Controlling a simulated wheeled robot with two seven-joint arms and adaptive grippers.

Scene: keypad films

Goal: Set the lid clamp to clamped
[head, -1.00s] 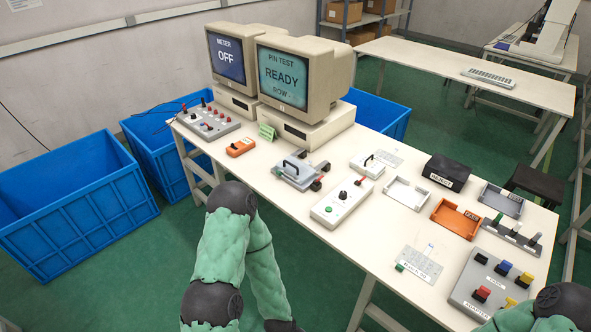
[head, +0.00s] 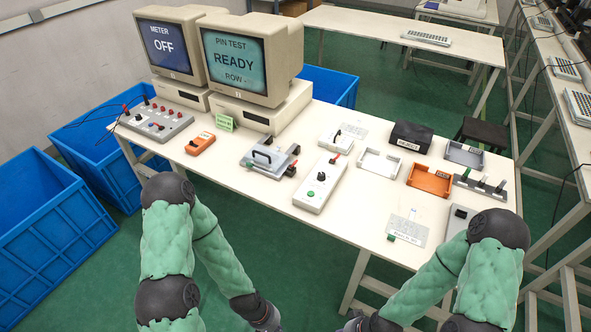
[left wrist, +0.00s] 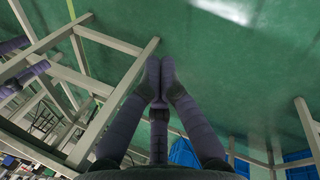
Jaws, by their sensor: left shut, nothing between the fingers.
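The grey fixture (head: 262,160) with a black handle on its lid sits on the white table in the head view. A small dark part with red (head: 291,171) at its right side may be the lid clamp; it is too small to tell how it is set. My left gripper (head: 268,320) is low at the bottom edge, below and in front of the table, away from the fixture. In the left wrist view its fingers (left wrist: 160,75) are shut and empty over the green floor. My right gripper (head: 352,324) is partly cut off at the bottom edge.
Right of the fixture stands a white control box (head: 320,186). An orange handheld (head: 200,143) lies left. Monitors (head: 240,58) stand behind. Trays (head: 380,162) and a black box (head: 411,136) are farther right. Blue crates (head: 55,215) stand on the floor at left.

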